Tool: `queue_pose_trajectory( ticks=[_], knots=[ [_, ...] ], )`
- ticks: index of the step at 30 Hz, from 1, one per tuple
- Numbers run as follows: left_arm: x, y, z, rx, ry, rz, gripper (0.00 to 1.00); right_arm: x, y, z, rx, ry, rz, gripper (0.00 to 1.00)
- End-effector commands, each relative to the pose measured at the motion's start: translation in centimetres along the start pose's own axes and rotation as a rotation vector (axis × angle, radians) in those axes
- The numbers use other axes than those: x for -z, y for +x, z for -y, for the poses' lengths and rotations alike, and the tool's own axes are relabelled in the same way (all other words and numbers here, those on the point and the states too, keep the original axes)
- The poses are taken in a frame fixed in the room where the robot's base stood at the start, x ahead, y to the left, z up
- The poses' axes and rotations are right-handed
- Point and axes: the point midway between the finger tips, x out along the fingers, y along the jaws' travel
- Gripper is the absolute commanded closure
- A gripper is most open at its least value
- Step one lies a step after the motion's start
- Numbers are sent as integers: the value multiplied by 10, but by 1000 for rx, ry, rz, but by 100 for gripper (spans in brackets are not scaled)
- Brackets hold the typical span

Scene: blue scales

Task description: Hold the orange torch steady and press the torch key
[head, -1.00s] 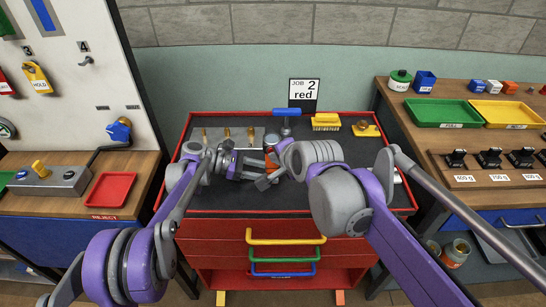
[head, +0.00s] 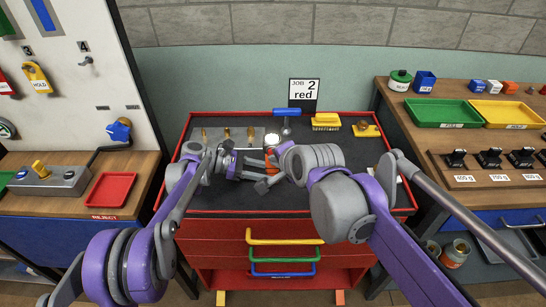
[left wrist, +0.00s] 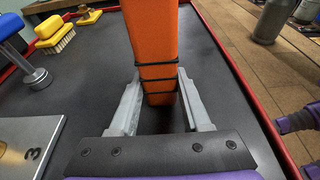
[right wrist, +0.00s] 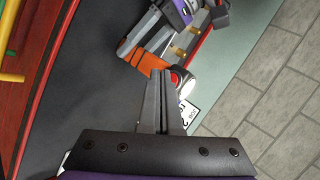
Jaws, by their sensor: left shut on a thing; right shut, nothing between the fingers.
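The orange torch (left wrist: 155,45), with dark bands, stands between the fingers of my left gripper (left wrist: 160,88), which is shut on it. In the head view the torch (head: 271,161) is upright above the dark cart top, partly covered by my grippers. Its round lens (head: 272,140) is bright white; it also shows in the right wrist view (right wrist: 187,84) beside a red collar. My right gripper (right wrist: 160,74) is shut and empty, its tips right at the side of the torch (right wrist: 146,62). The torch key is hidden or too small to make out, and I cannot tell whether the tips touch it.
A job sign (head: 303,93) stands behind. Benches flank both sides.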

Motion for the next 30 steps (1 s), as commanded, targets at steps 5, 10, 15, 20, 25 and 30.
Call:
queue_pose_trajectory(
  ticks=[5, 10, 15, 20, 25, 30],
  knots=[
    [0, 0, 0, 0, 0, 0, 84, -7, -9, -6, 0, -1, 1, 100],
    [0, 0, 0, 0, 0, 0, 84, -15, -21, -15, 0, -1, 0, 100],
    [0, 0, 0, 0, 0, 0, 84, -24, -33, -24, 0, -1, 1, 100],
    [0, 0, 0, 0, 0, 0, 84, -30, -40, -29, 0, -1, 0, 100],
    [0, 0, 0, 0, 0, 0, 84, -30, -42, -30, 0, 1, 0, 100],
    [0, 0, 0, 0, 0, 0, 42, -30, -42, -30, 0, 0, 0, 100]
  ],
)
